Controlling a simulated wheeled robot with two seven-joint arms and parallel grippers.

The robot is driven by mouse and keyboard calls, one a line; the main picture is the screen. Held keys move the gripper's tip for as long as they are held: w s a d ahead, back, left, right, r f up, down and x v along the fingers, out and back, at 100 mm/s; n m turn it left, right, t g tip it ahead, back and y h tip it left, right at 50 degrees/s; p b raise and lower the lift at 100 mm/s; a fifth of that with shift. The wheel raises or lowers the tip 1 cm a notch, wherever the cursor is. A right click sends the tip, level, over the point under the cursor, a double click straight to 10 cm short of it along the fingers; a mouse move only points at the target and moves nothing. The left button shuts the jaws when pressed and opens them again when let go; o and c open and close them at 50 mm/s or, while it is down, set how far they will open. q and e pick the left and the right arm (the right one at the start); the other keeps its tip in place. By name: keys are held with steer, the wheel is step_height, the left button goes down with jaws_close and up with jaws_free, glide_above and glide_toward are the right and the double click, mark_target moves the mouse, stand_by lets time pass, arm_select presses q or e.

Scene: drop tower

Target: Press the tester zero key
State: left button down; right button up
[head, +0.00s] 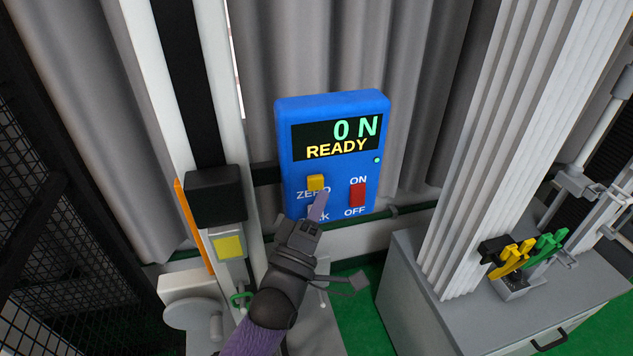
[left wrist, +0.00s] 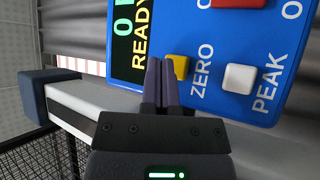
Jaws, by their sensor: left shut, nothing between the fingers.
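The blue tester (head: 333,155) hangs in front of the grey curtain, and its display reads "0 N" and "READY". Its yellow zero key (head: 317,182) sits above the "ZERO" label and also shows in the left wrist view (left wrist: 180,66). My left gripper (head: 319,203) is shut and empty, its fingertips just below the zero key in the head view. In the left wrist view the fingertips (left wrist: 160,66) overlap the key's left edge. I cannot tell whether they touch it. The white peak key (left wrist: 238,78) is partly hidden by my gripper in the head view. My right gripper is not in view.
A red on/off switch (head: 358,194) is right of the zero key. A white column with a black block (head: 214,196) stands left of the tester. A grey cabinet (head: 420,290) at right bears yellow and green clamps (head: 512,258). Black mesh (head: 75,200) is at far left.

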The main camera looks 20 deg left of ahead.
arm_select(q)
steer(key=s, duration=0.1)
steer(key=s+d+p, duration=0.1)
steer(key=s+d, duration=0.1)
steer(key=shift+s+d, duration=0.25)
steer(key=shift+s, duration=0.1)
steer(key=s+f+m+g+b, duration=0.3)
steer(key=f+g+b, duration=0.15)
steer(key=f, duration=1.05)
steer(key=s+f+m+g+b, duration=0.35)
steer(key=f+b, duration=0.25)
steer(key=f, duration=1)
steer(key=s+f+m+g+b, duration=0.2)
steer(key=s+f+g+b, duration=0.25)
steer(key=f, duration=1.05)
steer(key=s+a+f+m+g+y+b, duration=0.1)
steer(key=s+a+f+m+g+b, duration=0.1)
steer(key=s+f, duration=0.5)
steer(key=s+a+f+m+g+b, duration=0.2)
steer(key=s+f+m+g+b, duration=0.1)
steer(key=s+f, duration=0.5)
steer(key=s+a+f+m+g+y+b, duration=0.1)
steer(key=s+a+f+m+g+b, duration=0.1)
steer(key=s+f+b, duration=0.4)
steer(key=s+a+f+g, duration=0.1)
steer(key=s+f+g, duration=0.1)
steer(key=s, duration=0.2)
steer(key=shift+g+y, duration=0.3)
steer(key=shift+g, duration=0.05)
steer(key=shift+a, duration=0.15)
